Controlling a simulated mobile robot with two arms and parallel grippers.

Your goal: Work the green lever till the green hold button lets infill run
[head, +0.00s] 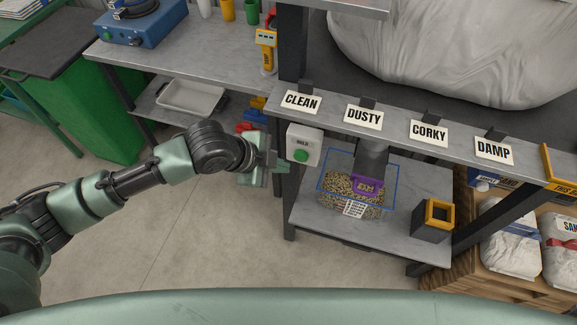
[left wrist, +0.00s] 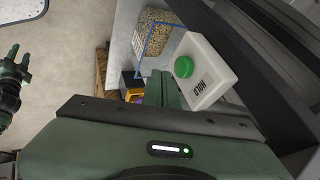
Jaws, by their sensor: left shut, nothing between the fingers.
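The green hold button (head: 301,155) sits on a white box marked HOLD (head: 304,140), fixed to the bench's front left post. The button (left wrist: 184,67) also shows in the left wrist view, right of the fingertips. My left gripper (head: 287,168) is shut and empty, just below the button in the head view; I cannot tell whether it touches the box. I cannot make out a green lever.
Signs CLEAN (head: 301,101), DUSTY (head: 364,117), CORKY (head: 429,132) and DAMP (head: 493,150) line the upper shelf edge. A dark box with a yellow rim (head: 438,215) stands on the lower shelf (head: 393,228). Sacks (head: 510,243) lie at right. The floor at left is clear.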

